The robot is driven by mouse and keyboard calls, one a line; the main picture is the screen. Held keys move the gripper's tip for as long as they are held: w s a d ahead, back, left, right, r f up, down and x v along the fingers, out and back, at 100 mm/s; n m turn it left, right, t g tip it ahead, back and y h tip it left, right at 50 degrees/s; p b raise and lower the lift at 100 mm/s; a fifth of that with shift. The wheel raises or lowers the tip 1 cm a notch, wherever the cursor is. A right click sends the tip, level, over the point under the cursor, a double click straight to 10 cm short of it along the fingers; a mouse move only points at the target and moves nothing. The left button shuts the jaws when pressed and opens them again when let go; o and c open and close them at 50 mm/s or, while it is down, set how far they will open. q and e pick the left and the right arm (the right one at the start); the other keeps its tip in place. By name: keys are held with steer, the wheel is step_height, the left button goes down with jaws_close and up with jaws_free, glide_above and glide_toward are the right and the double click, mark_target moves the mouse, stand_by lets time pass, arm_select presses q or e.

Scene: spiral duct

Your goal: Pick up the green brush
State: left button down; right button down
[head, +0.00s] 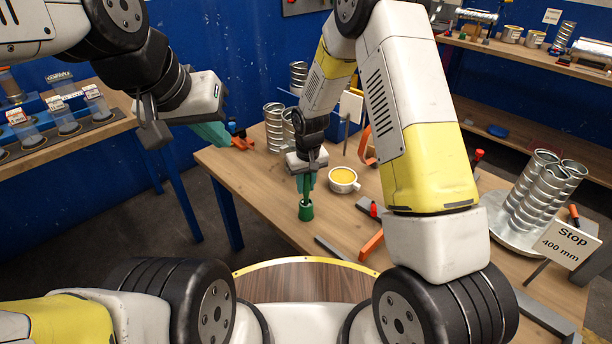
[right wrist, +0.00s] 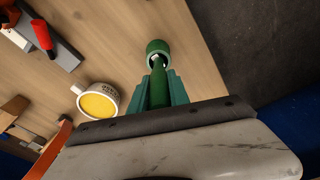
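The green brush (head: 306,211) is upright at the table's near side, its round green end down; I cannot tell whether it touches the tabletop. In the right wrist view the brush's round end (right wrist: 158,48) points away from me and its handle runs back between the teal fingers. My right gripper (head: 306,184) is above the round end, its fingers close against both sides of the handle; they also show in the right wrist view (right wrist: 160,92). My left gripper (head: 212,133) hangs left of the table, away from the brush; its finger gap is unclear.
A white cup with yellow contents (head: 343,180) stands right of the brush. Orange and red tools (head: 371,243) lie nearby.

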step_height(320, 180, up, 10)
steer(key=shift+r, duration=0.1)
stand_by(0.6)
stand_by(1.5)
